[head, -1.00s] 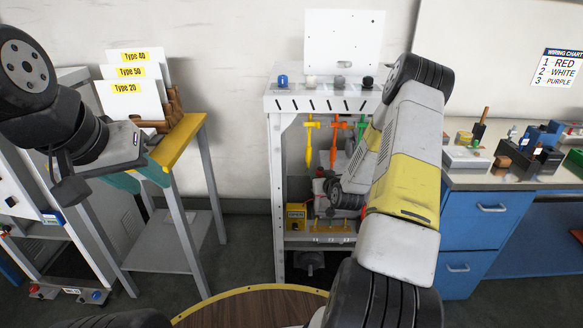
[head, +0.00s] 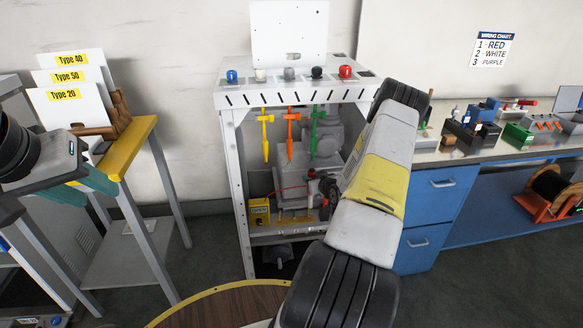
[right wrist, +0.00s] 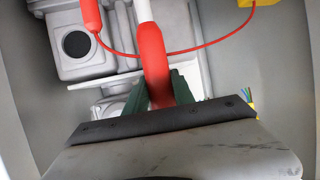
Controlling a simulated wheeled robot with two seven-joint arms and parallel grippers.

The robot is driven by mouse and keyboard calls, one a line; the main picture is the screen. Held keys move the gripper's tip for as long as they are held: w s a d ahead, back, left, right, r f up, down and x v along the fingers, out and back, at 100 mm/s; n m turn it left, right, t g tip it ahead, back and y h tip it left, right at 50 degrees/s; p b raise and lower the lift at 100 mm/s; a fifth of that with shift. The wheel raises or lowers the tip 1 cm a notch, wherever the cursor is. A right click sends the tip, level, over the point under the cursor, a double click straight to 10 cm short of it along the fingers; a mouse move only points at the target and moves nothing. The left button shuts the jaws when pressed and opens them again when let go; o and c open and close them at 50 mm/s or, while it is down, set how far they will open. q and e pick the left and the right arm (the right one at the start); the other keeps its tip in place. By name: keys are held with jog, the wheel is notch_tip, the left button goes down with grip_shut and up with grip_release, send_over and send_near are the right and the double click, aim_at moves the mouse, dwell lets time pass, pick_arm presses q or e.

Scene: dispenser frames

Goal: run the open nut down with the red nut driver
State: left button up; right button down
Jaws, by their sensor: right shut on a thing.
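My right gripper (right wrist: 161,88) is shut on a red handle (right wrist: 154,62) with a white section at its upper end, inside the white frame. I take it for the red nut driver, but its tip is out of sight. In the head view my right forearm hides most of that gripper. A yellow box with a dark label that seems to read OPEN (head: 259,212) stands low in the frame. I cannot make out the nut. My left gripper (head: 92,183) is open and empty, its teal fingers in front of the yellow-edged stand at the left.
Yellow (head: 265,135), orange (head: 291,135) and green (head: 314,130) drivers hang under the frame's top shelf (head: 290,97). A red cable (right wrist: 200,45) crosses the frame close to the held handle. A grey machine (right wrist: 90,45) fills the back. Blue drawers (head: 437,195) stand to the right.

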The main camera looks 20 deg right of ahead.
jog(key=shift+f, duration=2.95)
jog(key=shift+s+f, duration=0.15)
jog(key=shift+f, duration=0.1)
dwell(0.7)
jog(key=shift+r, duration=0.1)
dwell(1.0)
jog(key=shift+r, duration=2.65)
